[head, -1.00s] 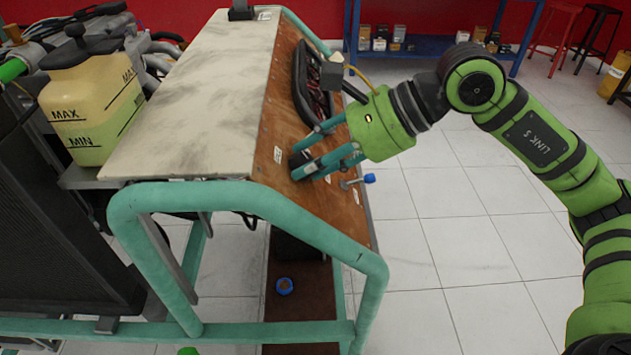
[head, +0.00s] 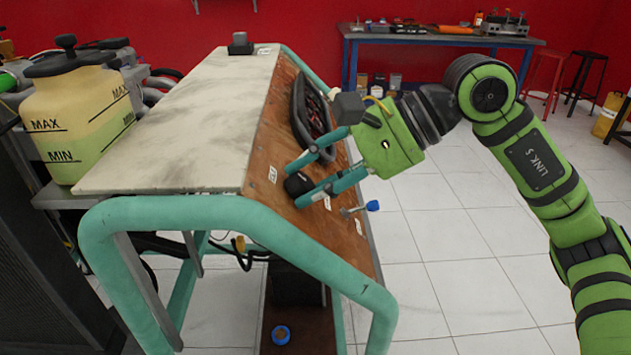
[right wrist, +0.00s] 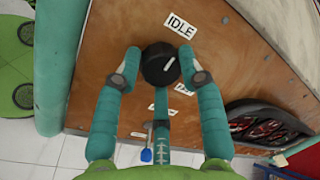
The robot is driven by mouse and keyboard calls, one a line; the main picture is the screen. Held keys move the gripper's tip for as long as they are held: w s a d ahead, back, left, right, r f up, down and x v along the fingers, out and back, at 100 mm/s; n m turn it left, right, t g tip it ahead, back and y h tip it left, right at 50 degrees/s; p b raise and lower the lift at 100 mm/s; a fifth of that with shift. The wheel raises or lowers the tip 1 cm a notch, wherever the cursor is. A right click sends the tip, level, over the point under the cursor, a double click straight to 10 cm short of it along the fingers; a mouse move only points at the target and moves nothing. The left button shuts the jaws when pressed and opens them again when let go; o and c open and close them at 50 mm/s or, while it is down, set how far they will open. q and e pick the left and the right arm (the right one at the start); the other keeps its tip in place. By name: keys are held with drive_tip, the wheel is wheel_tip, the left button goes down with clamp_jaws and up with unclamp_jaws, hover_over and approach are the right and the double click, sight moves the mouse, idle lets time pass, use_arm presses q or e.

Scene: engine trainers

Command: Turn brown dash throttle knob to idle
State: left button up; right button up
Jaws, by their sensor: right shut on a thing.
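The throttle knob (head: 298,184) is a round black knob on the sloping brown dash panel (head: 262,150). My right gripper (head: 295,182) is shut on the knob, with one teal finger on each side. In the right wrist view its fingertips (right wrist: 160,58) flank the knob at left and right. My left gripper is out of view.
A blue-tipped lever (head: 373,206) sticks out of the panel close to my right gripper. A black-framed gauge cluster (head: 310,110) lies further up the panel. Teal frame tubes (head: 240,215) border the dash. Open tiled floor (head: 450,250) is on the right.

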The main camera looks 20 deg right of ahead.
drive_tip(key=shift+f, duration=0.15)
drive_tip(key=o, duration=1.2)
drive_tip(key=shift+a, duration=0.1)
drive_tip(key=shift+c, duration=0.2)
drive_tip(key=v, duration=1.2)
